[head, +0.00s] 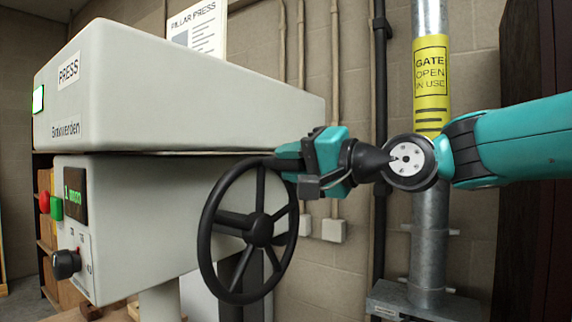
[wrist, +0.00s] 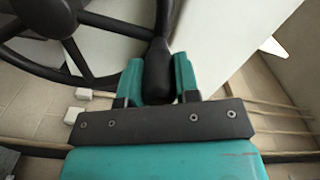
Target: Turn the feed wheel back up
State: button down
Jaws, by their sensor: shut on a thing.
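The feed wheel (head: 259,229) is a black spoked wheel on the side of the press's lower body. It shows in the upper left of the wrist view, with a spoke (wrist: 80,58) and a dark handle (wrist: 158,74) on its rim. My gripper (head: 297,165) is at the top right of the wheel. In the wrist view its two teal fingers (wrist: 158,82) are shut around the handle. In the head view the fingers hide most of the handle.
The cream press (head: 190,100) fills the left, with a display (head: 75,195) and a black knob (head: 66,264) on its front. A grey pillar (head: 430,210) with a yellow gate sign (head: 431,75) stands behind my arm. Thin pipes (head: 334,100) run down the block wall.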

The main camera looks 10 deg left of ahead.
jog(key=shift+w+d+f, duration=0.15)
jog(key=shift+w, duration=0.25)
jog(key=c, duration=0.8)
grip_release()
jog(key=shift+c, duration=0.2)
jog(key=b+v, duration=0.8)
jog(key=v, duration=0.9)
jog(key=shift+d, duration=0.2)
jog(key=shift+s, duration=0.1)
